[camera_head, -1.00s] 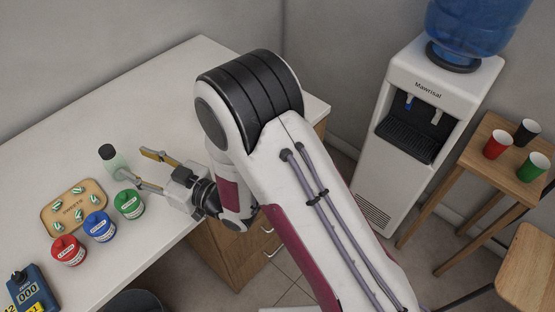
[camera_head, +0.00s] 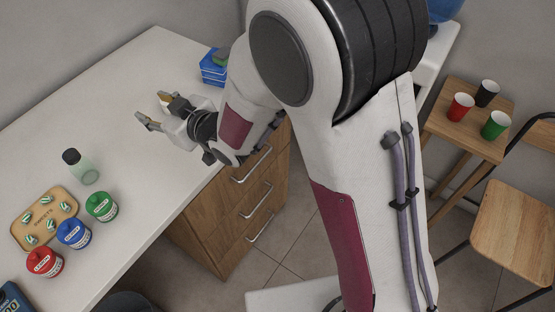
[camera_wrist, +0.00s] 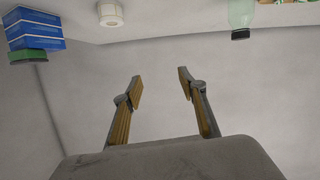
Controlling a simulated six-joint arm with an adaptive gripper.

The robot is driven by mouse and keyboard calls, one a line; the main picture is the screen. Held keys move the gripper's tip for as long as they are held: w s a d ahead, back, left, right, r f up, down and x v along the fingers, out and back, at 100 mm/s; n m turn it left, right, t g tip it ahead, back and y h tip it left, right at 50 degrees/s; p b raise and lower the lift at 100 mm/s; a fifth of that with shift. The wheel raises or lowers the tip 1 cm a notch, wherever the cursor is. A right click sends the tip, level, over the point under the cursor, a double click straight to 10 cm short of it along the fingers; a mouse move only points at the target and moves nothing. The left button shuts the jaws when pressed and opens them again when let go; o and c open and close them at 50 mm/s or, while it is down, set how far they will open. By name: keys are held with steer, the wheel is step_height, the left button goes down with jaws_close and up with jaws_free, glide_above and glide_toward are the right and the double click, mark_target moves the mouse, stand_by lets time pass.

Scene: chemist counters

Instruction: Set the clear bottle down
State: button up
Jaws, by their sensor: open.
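The clear bottle (camera_head: 82,168), pale green-tinted with a black cap, stands upright on the white counter (camera_head: 130,80) behind the green jar. It also shows at the top of the wrist view (camera_wrist: 241,14), upside down in that picture. My gripper (camera_head: 151,109) is open and empty, above the counter to the right of and behind the bottle, clear of it. In the wrist view the two fingers (camera_wrist: 160,88) are spread with nothing between them.
Red (camera_head: 45,262), blue (camera_head: 73,234) and green (camera_head: 102,206) jars stand near the counter's front edge, beside a wooden tray (camera_head: 62,197) of wrapped sweets. Blue boxes (camera_head: 213,70) sit at the counter's far end. A stool (camera_head: 462,133) holds three cups.

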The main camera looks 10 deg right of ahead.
steer(key=s+d+r+m+h, duration=0.2)
steer(key=d, duration=0.6)
steer(key=s+d+r+m+h, duration=0.1)
steer(key=s+d+r+h, duration=0.15)
steer(key=d, duration=0.45)
steer(key=s+d+r+m+h, duration=0.1)
steer(key=d+r+m+h, duration=0.15)
steer(key=d, duration=0.55)
steer(key=s+d+m+g+h, duration=0.1)
steer(key=s+d, duration=0.4)
steer(key=s, duration=0.6)
steer(key=s+d+m+g+h, duration=0.1)
steer(key=s+d+m+g, duration=0.2)
steer(key=s, duration=0.9)
steer(key=shift+s+d+r+g+h, duration=0.2)
steer(key=shift+d+g+h, duration=0.3)
steer(key=shift+d, duration=1)
